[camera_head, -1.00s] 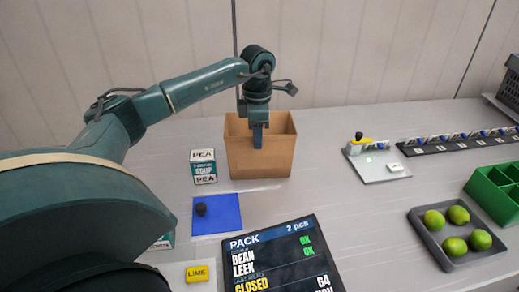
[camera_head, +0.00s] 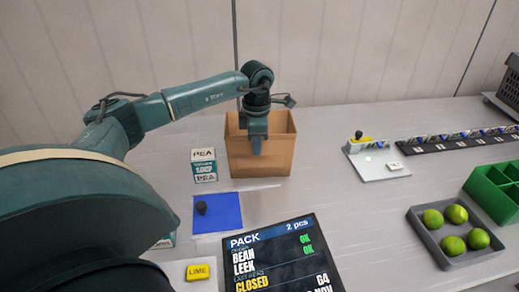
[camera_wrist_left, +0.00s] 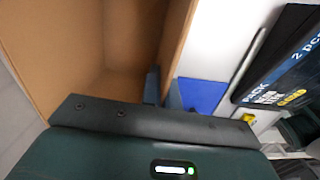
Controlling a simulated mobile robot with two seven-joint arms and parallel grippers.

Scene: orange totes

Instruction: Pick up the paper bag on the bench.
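The brown paper bag (camera_head: 275,160) stands upright and open-topped on the bench, towards the back. My left gripper (camera_head: 256,146) points down at the bag's near wall. In the left wrist view, the two fingers (camera_wrist_left: 164,92) sit close together on either side of the bag's wall, one inside and one outside. They look shut on it. The inside of the bag (camera_wrist_left: 105,45) shows as empty where visible. The bag's base appears to rest on the bench. My right gripper is not in view.
A pea soup box (camera_head: 204,166) stands just left of the bag. A blue mat (camera_head: 217,222) with a dark knob and a PACK screen (camera_head: 285,262) lie in front. A grey tray of limes (camera_head: 435,250) and a green crate (camera_head: 490,185) are at right.

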